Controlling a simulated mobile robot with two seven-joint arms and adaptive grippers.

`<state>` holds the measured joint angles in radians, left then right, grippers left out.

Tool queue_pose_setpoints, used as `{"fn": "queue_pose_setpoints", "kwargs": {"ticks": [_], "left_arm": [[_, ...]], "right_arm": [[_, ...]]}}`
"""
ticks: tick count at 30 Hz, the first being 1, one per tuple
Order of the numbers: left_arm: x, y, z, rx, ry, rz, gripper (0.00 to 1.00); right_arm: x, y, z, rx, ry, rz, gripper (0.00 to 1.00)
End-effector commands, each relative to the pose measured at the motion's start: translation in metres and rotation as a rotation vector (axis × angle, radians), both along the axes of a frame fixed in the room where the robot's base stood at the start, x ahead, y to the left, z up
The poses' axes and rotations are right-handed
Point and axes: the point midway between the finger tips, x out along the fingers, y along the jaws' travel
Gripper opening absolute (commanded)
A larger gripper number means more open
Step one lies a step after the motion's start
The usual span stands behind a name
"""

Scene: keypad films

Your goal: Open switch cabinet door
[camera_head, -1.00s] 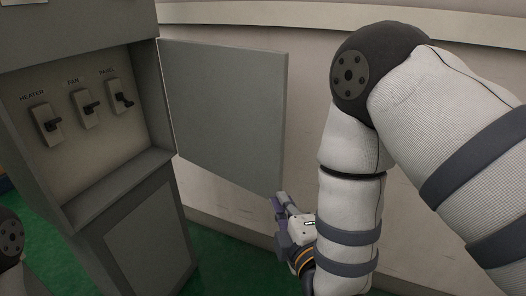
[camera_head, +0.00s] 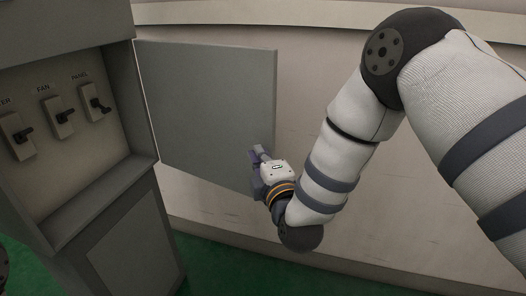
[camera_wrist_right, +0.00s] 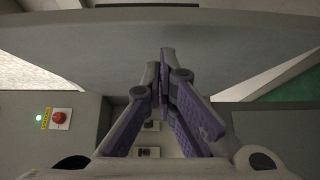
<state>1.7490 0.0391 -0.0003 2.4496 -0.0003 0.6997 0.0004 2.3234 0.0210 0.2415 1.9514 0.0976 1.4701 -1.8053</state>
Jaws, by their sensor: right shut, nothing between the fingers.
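The switch cabinet (camera_head: 68,52) stands at the left in the head view. Its grey door (camera_head: 205,105) is swung wide open to the right, showing several switches inside. My right gripper (camera_head: 257,155) is shut and empty in front of the door's lower right corner, hiding part of it. In the right wrist view, the closed purple fingers (camera_wrist_right: 163,75) point at a broad grey surface that looks like the door (camera_wrist_right: 230,45); I cannot tell whether they touch it. My left gripper is not in view.
Switches (camera_head: 60,115) labelled FAN and PANEL show inside the cabinet. A pale wall (camera_head: 400,235) runs close behind the door. Green floor (camera_head: 215,270) is free below. The wrist view shows a red button (camera_wrist_right: 59,117) beside a green light.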

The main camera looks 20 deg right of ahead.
Motion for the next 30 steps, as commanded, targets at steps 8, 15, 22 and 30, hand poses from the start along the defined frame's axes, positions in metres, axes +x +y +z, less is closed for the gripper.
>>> {"fn": "queue_pose_setpoints", "kwargs": {"ticks": [8,15,22,30], "left_arm": [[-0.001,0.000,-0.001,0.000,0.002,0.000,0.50],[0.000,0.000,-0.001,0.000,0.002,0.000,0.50],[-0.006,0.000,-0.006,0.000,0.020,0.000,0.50],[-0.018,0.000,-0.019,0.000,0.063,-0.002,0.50]], "right_arm": [[0.013,-0.013,0.001,0.001,-0.002,0.000,0.00],[0.013,-0.013,0.001,0.001,-0.002,0.001,0.00],[0.037,-0.040,-0.002,0.000,-0.003,-0.001,0.00],[0.082,-0.083,-0.005,0.001,0.002,0.001,0.00]]}}
